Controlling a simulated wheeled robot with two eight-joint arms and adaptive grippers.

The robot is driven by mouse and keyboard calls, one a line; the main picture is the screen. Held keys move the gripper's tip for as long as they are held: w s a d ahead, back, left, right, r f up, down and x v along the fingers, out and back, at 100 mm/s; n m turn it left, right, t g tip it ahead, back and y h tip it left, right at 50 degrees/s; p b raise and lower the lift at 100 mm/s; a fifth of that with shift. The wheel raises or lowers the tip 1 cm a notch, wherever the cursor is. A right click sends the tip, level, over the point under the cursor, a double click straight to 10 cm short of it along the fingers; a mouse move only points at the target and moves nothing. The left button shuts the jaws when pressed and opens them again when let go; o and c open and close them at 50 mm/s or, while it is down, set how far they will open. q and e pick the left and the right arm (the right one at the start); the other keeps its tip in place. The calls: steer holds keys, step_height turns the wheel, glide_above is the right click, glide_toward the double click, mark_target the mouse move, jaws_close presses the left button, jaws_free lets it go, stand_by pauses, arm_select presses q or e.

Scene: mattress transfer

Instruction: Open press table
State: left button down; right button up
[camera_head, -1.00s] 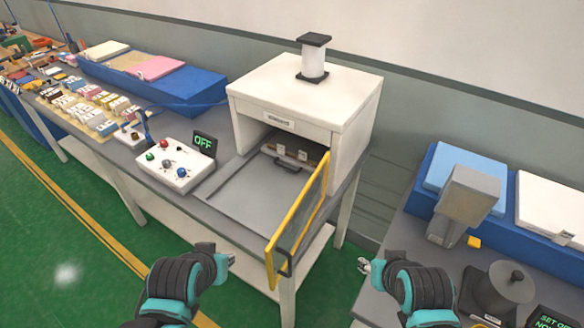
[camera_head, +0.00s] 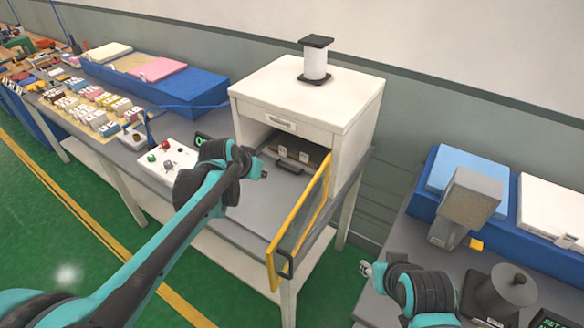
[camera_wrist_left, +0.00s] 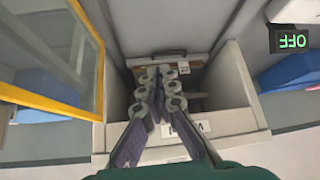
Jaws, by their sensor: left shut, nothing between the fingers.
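The white press (camera_head: 300,95) stands on the grey table, with its front opening facing me. Its yellow-framed door (camera_head: 298,228) is swung open to the right and also shows in the left wrist view (camera_wrist_left: 98,70). A dark handle (camera_head: 284,164) sits inside the opening, on the press table; it also shows in the left wrist view (camera_wrist_left: 166,53). My left gripper (camera_head: 262,170) is shut and empty, just in front of the opening, its fingers (camera_wrist_left: 160,75) pointing at the handle. I cannot tell whether they touch it. My right gripper (camera_head: 366,268) is low on the right, far from the press.
A white control box with coloured buttons (camera_head: 167,158) is partly behind my left arm. Its OFF display shows in the left wrist view (camera_wrist_left: 291,40). Blue trays (camera_head: 160,85) and many small parts are at left. Another table with a grey device (camera_head: 468,205) is at right.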

arm_select(q)
steer(key=w+d+f+b, duration=0.1)
steer(key=w+d+f, duration=0.1)
steer(key=w+f, duration=0.4)
steer(key=w+d+f+m+h+b, duration=0.1)
steer(key=w+d+f, duration=0.2)
steer(key=w+f, duration=0.3)
steer(key=w+d+f+m+b, duration=0.1)
steer(key=w+d+f, duration=0.2)
steer(key=w+f, duration=0.3)
steer(key=shift+w+h, duration=0.3)
steer(key=shift+w, duration=1.95)
steer(key=shift+s+a, duration=0.1)
steer(key=s+a, duration=0.4)
steer(key=s, duration=0.4)
steer(key=s+a, duration=0.5)
steer(key=s, duration=0.3)
steer(key=s+a+b, duration=0.1)
steer(key=s+a, duration=0.3)
steer(key=s, duration=0.4)
steer(key=shift+a, duration=0.4)
steer(key=shift+r, duration=0.2)
